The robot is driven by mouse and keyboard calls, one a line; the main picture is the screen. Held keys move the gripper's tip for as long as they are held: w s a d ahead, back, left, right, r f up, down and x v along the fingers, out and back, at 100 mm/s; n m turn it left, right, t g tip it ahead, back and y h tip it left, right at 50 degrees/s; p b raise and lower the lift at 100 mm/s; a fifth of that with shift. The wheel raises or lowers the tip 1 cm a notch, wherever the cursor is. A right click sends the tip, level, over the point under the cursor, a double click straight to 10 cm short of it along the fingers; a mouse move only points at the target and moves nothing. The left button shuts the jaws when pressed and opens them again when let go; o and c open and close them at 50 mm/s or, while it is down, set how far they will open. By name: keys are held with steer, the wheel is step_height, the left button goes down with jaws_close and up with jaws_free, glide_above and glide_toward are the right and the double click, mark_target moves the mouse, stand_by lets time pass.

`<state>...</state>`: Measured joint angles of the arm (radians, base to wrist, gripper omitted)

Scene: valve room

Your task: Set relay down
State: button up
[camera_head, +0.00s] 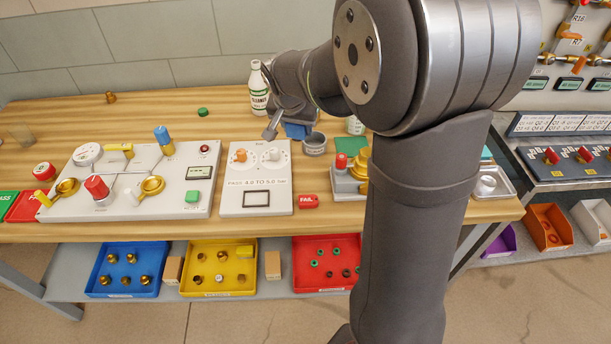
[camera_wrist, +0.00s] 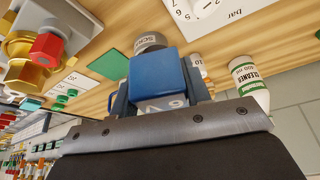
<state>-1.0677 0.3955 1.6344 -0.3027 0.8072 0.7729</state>
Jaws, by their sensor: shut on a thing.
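My gripper (camera_wrist: 157,92) is shut on a blue block with a white marked face, which I take to be the relay (camera_wrist: 156,72). In the head view the relay (camera_head: 297,131) shows as a blue patch under my wrist, at the back of the bench near the grey cup; the arm hides much of the area. The wooden bench (camera_head: 236,119) lies beneath it. I cannot tell whether the relay touches the bench. A green square mat (camera_wrist: 109,65) lies beside the relay in the wrist view, and it also shows in the head view (camera_head: 349,145).
The grey cup (camera_head: 314,143) stands close to the relay. A white cleaner bottle (camera_head: 258,90) stands behind it.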

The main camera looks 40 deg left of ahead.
glide_above(308, 174)
steer(key=s, duration=0.1)
steer(key=shift+m, duration=0.4)
steer(key=f, duration=0.6)
steer(key=shift+s+d+f, duration=0.1)
steer(key=shift+s+d, duration=0.1)
steer(key=shift+d, duration=0.15)
steer(key=shift+f, duration=2.25)
steer(key=o, duration=0.7)
steer(key=shift+f, duration=0.15)
steer(key=v, duration=1.2)
steer(key=shift+a+r, duration=0.15)
steer(key=shift+r, duration=0.05)
steer(key=shift+f, duration=0.1)
